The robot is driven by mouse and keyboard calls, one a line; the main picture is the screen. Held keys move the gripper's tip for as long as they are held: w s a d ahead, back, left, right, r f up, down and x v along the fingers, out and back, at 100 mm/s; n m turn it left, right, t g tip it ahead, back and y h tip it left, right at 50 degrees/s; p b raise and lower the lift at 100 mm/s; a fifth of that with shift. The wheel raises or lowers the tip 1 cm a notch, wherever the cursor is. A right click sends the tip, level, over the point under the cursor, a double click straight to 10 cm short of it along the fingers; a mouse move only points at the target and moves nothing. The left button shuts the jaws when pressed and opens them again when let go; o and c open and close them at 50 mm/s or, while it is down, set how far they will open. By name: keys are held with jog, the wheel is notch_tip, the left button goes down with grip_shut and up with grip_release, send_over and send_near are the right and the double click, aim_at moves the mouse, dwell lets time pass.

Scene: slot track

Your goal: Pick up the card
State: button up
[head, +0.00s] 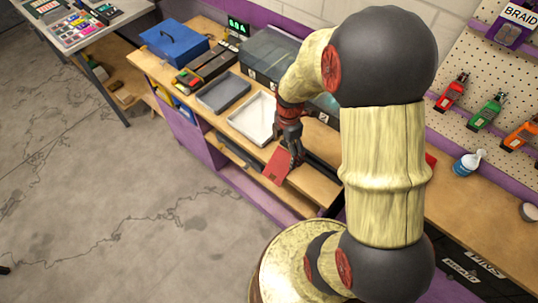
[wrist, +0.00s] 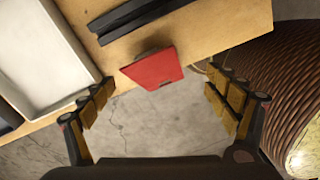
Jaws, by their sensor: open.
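The red card (head: 277,166) is at the front edge of the wooden bench. In the wrist view the card (wrist: 153,69) shows its flat red face, with its near part projecting past the bench edge over the floor. A small dark piece touches its far side; I cannot tell what it is. My gripper (head: 294,157) is just above and beside the card in the head view. In the wrist view my gripper (wrist: 160,84) is open, fingers spread left and right of the card, with gaps on both sides and nothing held.
A white tray (wrist: 42,57) lies left of the card, and dark rails (wrist: 135,15) lie behind it. A grey tray (head: 223,92), a blue box (head: 174,43) and a dark case stand farther along the bench. The floor in front is clear.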

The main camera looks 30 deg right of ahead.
aim_at(284, 156)
jog(key=shift+w+r+n, duration=0.1)
jog(key=shift+w+n, duration=0.35)
jog(key=shift+n, duration=0.45)
jog(key=shift+d+n, duration=0.2)
jog(key=shift+n, duration=1)
jog(key=shift+a+f, duration=0.1)
jog(key=shift+f, duration=0.7)
jog(key=shift+w+f+b, duration=0.15)
jog(key=shift+f+b, duration=0.25)
jog(key=shift+f, duration=2.7)
jog(key=shift+d, duration=0.2)
jog(key=shift+c, duration=0.8)
jog(key=c, duration=0.9)
jog(key=shift+r, duration=0.15)
jog(key=shift+c, duration=0.2)
